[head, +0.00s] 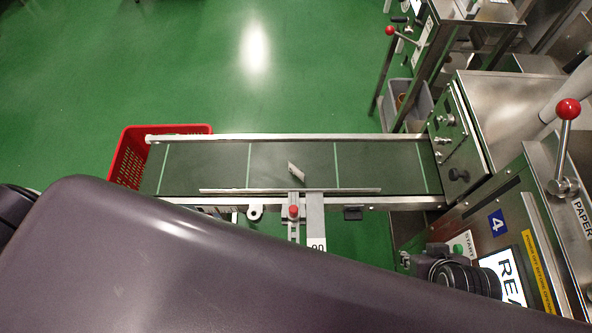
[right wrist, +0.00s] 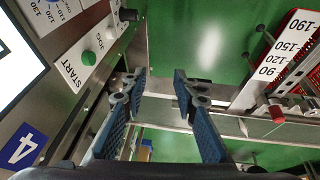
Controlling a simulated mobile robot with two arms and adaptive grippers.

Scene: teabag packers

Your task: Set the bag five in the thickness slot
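A small pale flat piece (head: 296,171), which may be a tea bag, is on the dark conveyor belt (head: 210,170) in the head view, tilted, just behind the long metal guide rail. No number is readable on it. I cannot make out a thickness slot in either view. My right gripper (right wrist: 160,86) is open and empty in the right wrist view, its two blue ridged fingers apart above the area between the control panel and the conveyor's side. My left gripper is not in view. My dark arm hides the lower left of the head view.
A red crate (head: 124,157) stands at the conveyor's left end. A red knob (head: 293,211) and a numbered scale plate (head: 316,230) sit at its front edge. Machine 4, with a red-balled lever (head: 567,109) and green START button (head: 458,249), stands at the right. Green floor lies behind.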

